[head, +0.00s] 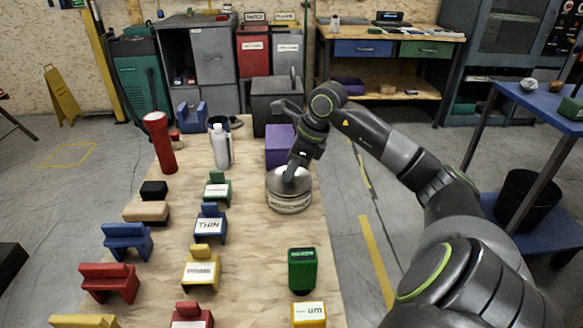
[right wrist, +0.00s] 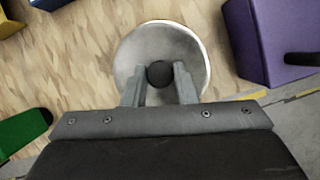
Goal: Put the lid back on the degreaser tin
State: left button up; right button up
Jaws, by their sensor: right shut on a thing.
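The degreaser tin (head: 290,205) stands on the wooden table, a short round tin with a pale label band around its side. A silvery round lid (head: 276,178) is over its top; it looks level, and I cannot tell whether it is fully seated or slightly above the rim. My right gripper (head: 291,171) points down at the lid from above. In the right wrist view the lid (right wrist: 185,42) is a pale disc, and its dark knob (right wrist: 159,74) is between the two fingers, which are shut on it. The lid hides the tin's body there. My left gripper is out of view.
A purple block (head: 279,147) stands just behind the tin; it also shows in the right wrist view (right wrist: 268,35). A grey-white bottle (head: 221,147) and a red flashlight (head: 160,143) stand to the left. A green block (head: 302,270) is in front. Several coloured holders fill the left side.

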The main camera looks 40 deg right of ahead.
dwell(0.5)
dwell(0.3)
jog(key=o, duration=1.5)
jog(key=shift+r, duration=0.1)
jog(key=shift+r+p, duration=1.8)
jog(key=shift+r, duration=1.6)
grip_shut()
